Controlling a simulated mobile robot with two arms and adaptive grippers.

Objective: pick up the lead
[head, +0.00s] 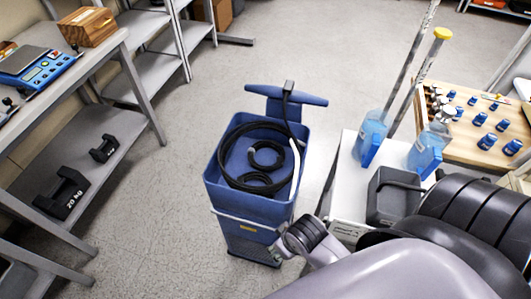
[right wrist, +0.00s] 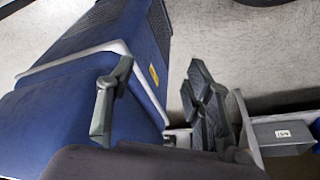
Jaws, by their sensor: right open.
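The lead appears to be the black cable (head: 228,150) coiled in the open top of a blue wheeled bin (head: 262,207). One stretch of it rises to the bin's blue handle bar (head: 312,99). Smaller black loops lie inside the large coil. My right gripper (head: 283,246) is low beside the bin's front right side, below the rim and apart from the cable. In the right wrist view its fingers (right wrist: 157,105) are spread and empty, with the bin's blue wall (right wrist: 75,85) close to the left finger. The cable does not show there. My left gripper is out of view.
Metal shelving (head: 85,150) lines the left. Floor left of the bin is clear.

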